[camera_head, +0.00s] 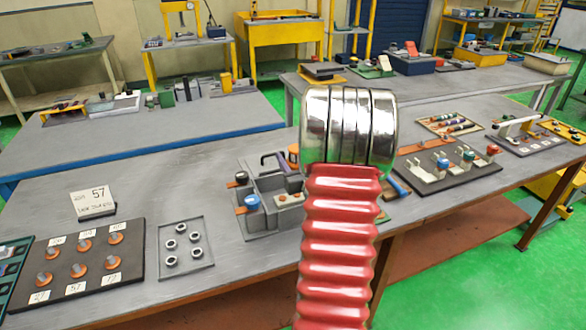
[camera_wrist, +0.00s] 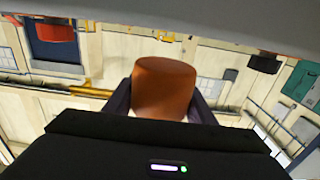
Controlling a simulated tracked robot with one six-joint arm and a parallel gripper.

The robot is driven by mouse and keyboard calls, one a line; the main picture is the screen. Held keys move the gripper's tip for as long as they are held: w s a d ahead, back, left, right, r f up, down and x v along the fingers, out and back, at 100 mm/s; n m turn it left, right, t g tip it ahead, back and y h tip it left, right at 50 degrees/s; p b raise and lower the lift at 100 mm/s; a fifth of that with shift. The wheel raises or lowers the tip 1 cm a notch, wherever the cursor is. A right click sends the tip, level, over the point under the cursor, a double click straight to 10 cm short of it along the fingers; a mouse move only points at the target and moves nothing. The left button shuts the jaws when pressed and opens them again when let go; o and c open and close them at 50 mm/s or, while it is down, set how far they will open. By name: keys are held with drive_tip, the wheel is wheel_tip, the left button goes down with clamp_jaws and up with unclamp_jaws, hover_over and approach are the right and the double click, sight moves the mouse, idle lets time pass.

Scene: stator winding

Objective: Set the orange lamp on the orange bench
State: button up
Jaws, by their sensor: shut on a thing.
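An orange, rounded cylinder, which looks like the orange lamp (camera_wrist: 165,85), fills the middle of the wrist view. My gripper (camera_wrist: 161,96) has a dark finger on each side of it and is shut on it. In the head view my red ribbed arm with its shiny metal end hides the gripper. A bit of orange (camera_head: 293,154) shows left of the arm; I cannot tell if it is the lamp. A yellow-orange bench (camera_head: 277,42) stands at the back; I cannot tell whether it is the orange bench.
The near grey table (camera_head: 135,180) carries a grey fixture (camera_head: 262,202), a peg board (camera_head: 88,265), a tray of nuts (camera_head: 186,247) and a card marked 57 (camera_head: 93,203). Another board (camera_head: 446,168) lies to the right. Bare tabletop shows at the left. Green floor shows at the lower right.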

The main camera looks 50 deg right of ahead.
sight(293, 169)
drive_tip(key=shift+f, duration=2.05)
drive_tip(key=shift+f, duration=0.6)
drive_tip(key=o, duration=1.2)
drive_tip(key=shift+f, duration=0.15)
drive_tip(key=shift+s+a+r, duration=0.1)
drive_tip(key=shift+s+r, duration=0.1)
drive_tip(key=shift+r, duration=0.45)
drive_tip(key=v, duration=1.1)
drive_tip(key=shift+s+a, duration=0.2)
drive_tip(key=shift+s, duration=0.1)
